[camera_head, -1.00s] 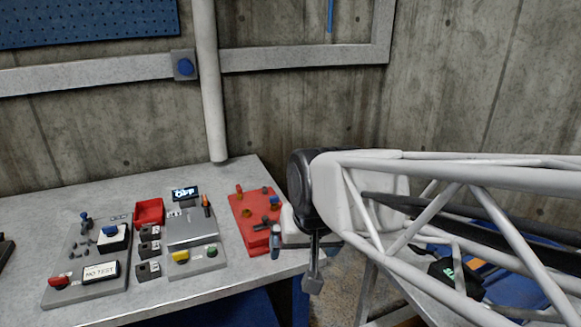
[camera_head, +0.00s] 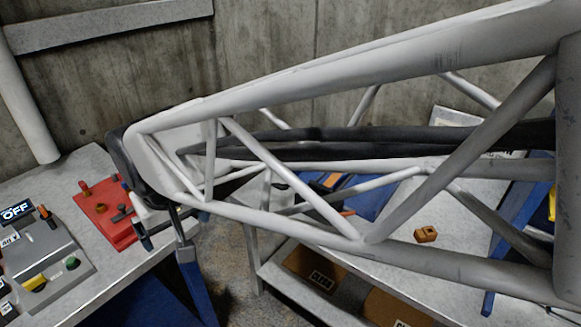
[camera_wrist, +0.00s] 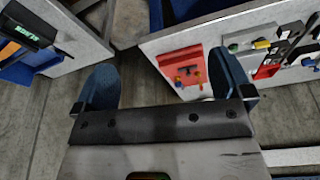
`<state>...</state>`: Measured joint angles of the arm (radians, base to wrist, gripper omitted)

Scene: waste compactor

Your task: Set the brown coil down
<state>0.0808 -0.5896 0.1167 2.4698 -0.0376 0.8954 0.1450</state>
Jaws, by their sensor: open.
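My gripper (camera_head: 165,243) is at the right edge of the left table, just right of the red board. In the wrist view its two blue fingers (camera_wrist: 164,85) are wide apart with nothing visible between them. A small orange-brown piece (camera_head: 426,235) lies on the right-hand table, seen below my arm's frame. It may be the brown coil, but it is too small to tell. My arm hides part of that table.
The red board (camera_head: 106,215) with small pegs sits on the left table beside a grey panel (camera_head: 45,265). Blue and orange items (camera_head: 345,190) lie on the right table. A gap with floor separates the tables. Boxes (camera_head: 318,272) stand on a lower shelf.

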